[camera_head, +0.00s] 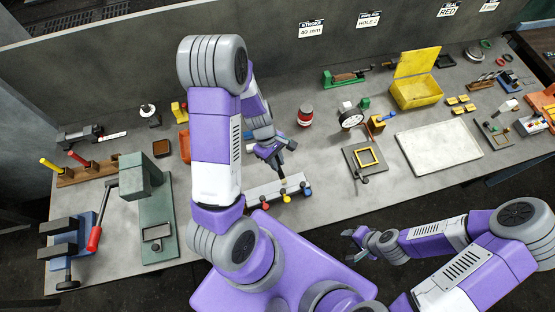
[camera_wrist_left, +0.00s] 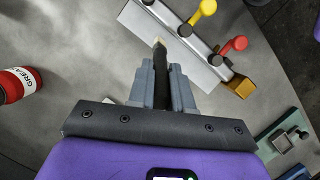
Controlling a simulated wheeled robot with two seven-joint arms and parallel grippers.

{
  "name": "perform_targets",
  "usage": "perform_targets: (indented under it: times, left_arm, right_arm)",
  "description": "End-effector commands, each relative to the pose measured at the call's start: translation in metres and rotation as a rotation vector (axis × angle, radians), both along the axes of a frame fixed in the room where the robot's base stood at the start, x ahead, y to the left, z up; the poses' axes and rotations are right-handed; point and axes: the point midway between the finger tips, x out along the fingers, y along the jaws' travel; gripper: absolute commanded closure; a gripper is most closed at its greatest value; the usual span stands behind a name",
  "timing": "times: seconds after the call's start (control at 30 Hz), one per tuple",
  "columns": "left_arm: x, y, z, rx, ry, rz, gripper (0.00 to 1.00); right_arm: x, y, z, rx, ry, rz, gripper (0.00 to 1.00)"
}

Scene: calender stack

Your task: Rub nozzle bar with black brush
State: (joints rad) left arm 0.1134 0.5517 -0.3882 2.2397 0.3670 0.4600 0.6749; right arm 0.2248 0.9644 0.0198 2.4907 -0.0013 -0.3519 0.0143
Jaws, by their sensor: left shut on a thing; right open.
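The nozzle bar is a pale strip with coloured knobs (camera_head: 262,192) on the bench in front of my left arm. In the left wrist view the bar (camera_wrist_left: 152,36) runs from top left to lower right, with a yellow and a red knob and a brass-coloured end block. My left gripper (camera_head: 270,152) is shut on the black brush (camera_wrist_left: 160,75), a dark handle with a light tip. The tip points at the bar's plate; I cannot tell whether it touches. My right gripper (camera_head: 358,243) is open and empty, in front of the bench's near edge.
A red grease can (camera_head: 305,115) stands right of my left gripper. A green press (camera_head: 152,215) is at the left. A dark plate with a yellow frame (camera_head: 368,158) and a white tray (camera_head: 438,146) lie to the right. Bare bench lies between the bar and the plate.

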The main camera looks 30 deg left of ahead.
Motion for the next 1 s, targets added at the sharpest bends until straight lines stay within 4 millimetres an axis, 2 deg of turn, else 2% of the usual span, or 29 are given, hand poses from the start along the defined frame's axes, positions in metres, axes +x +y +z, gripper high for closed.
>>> perform_targets:
  times: [0.13, 1.0]
  left_arm:
    - [-0.011, 0.008, -0.001, 0.0, 0.001, 0.003, 1.0]
    - [-0.049, 0.036, -0.002, 0.001, 0.002, 0.002, 1.0]
  right_arm:
    - [0.0, 0.0, -0.002, 0.0, 0.0, 0.0, 0.57]
    - [0.0, 0.0, -0.007, 0.0, 0.0, 0.0, 0.57]
